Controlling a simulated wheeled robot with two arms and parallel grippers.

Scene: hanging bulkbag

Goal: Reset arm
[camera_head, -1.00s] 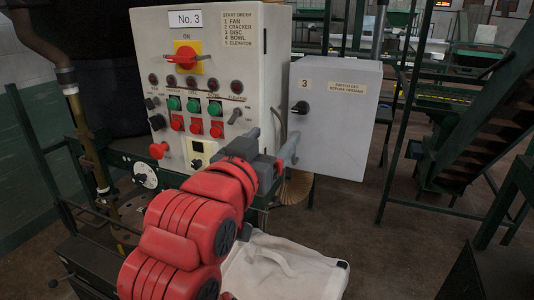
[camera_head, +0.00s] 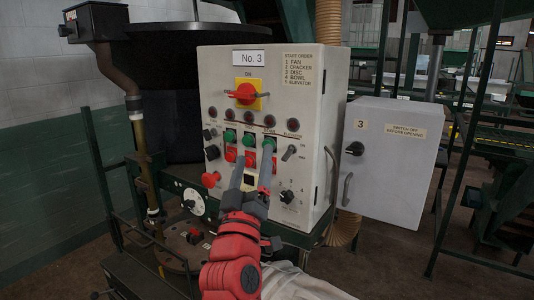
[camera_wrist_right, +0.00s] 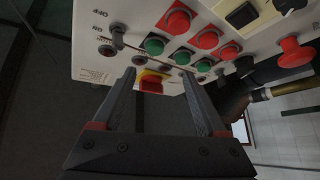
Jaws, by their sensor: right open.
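My right gripper (camera_head: 254,153) is open and empty in front of the No. 3 control panel (camera_head: 222,80). Its two grey fingers point at the rows of green and red push buttons, and it also shows in the right wrist view (camera_wrist_right: 157,74). In that view the fingers frame the red and yellow main switch (camera_wrist_right: 151,82), and green buttons (camera_wrist_right: 154,46) lie near the fingertips. I cannot tell whether a fingertip touches the panel. The red and yellow switch (camera_head: 246,94) is in plain view above the gripper in the head view. My left gripper is not in view.
A grey box marked 3 (camera_head: 390,180) with a black knob stands right of the panel. Pale fabric (camera_head: 300,284) lies below my right arm. A brown pipe (camera_head: 118,75) and green frame stand at the left. Stairs and railings are at the right, with open floor between.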

